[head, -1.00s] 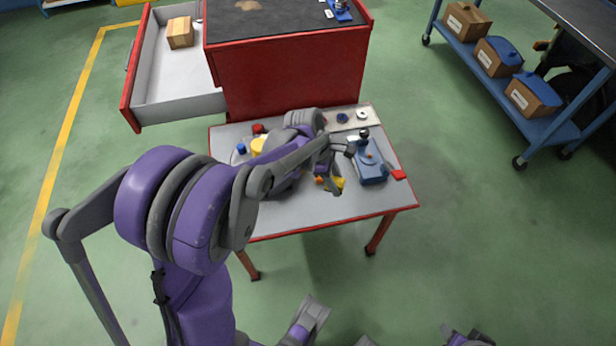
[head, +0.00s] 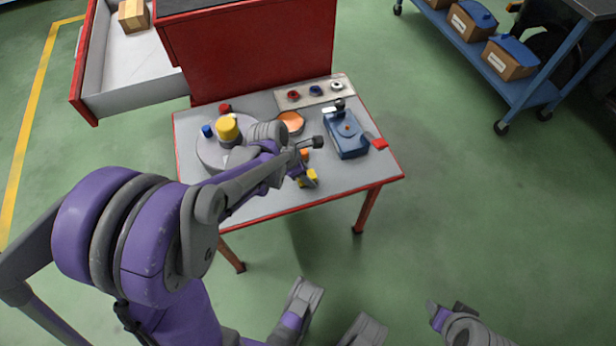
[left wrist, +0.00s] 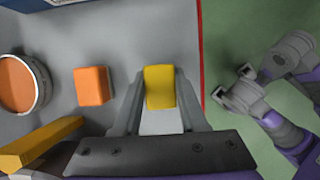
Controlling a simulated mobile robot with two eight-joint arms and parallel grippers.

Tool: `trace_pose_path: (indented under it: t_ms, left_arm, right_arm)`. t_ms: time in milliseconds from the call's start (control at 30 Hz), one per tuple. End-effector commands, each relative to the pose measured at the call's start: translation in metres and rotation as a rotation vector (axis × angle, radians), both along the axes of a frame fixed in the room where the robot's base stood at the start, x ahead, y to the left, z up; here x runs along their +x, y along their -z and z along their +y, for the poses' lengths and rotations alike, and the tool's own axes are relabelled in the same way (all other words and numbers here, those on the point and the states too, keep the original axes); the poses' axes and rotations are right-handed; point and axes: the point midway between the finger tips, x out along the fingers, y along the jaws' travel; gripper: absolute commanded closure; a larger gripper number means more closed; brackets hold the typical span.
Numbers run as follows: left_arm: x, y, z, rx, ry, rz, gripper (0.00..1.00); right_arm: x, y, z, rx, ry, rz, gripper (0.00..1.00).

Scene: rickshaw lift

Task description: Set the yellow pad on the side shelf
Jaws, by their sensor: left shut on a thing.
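The yellow pad (head: 309,178) is a small block near the front edge of the grey, red-edged worktable (head: 345,180). In the left wrist view the pad (left wrist: 160,86) sits between the two fingers of my left gripper (left wrist: 158,100), which is shut on it. The left gripper (head: 305,177) is partly hidden by its arm in the head view. I cannot tell how high the pad is above the table. I cannot tell which surface is the side shelf.
An orange block (left wrist: 92,86) and an orange round dish (left wrist: 20,85) are near the pad. A blue device (head: 346,135) stands on the table's right. A strip with coloured rings (head: 315,92) lies at the back. A blue cart (head: 520,92) with boxes stands right, across clear floor.

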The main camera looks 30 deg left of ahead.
Motion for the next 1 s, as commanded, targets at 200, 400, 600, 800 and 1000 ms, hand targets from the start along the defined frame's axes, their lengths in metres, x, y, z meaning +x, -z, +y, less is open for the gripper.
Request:
trace_pose_path:
  t_ms: [200,400,600,800,1000]
  left_arm:
    - [0.0,0.01,0.0,0.0,0.0,0.0,1.0]
    - [0.0,0.013,0.0,-0.001,0.0,0.001,1.0]
    - [0.0,0.013,0.0,0.0,0.001,0.0,0.28]
    - [0.0,0.013,0.0,0.0,0.001,0.0,0.28]
    - [-0.001,0.004,0.001,0.0,0.0,0.0,0.28]
  right_arm:
    - [0.001,0.004,0.0,0.0,0.0,0.001,0.53]
    - [0.001,0.007,0.0,0.0,0.0,0.002,0.53]
    - [0.001,0.007,0.0,0.0,0.0,0.002,0.53]
    - [0.001,0.007,0.0,0.0,0.0,0.002,0.53]
    - [0.0,0.001,0.0,0.0,0.0,0.0,0.53]
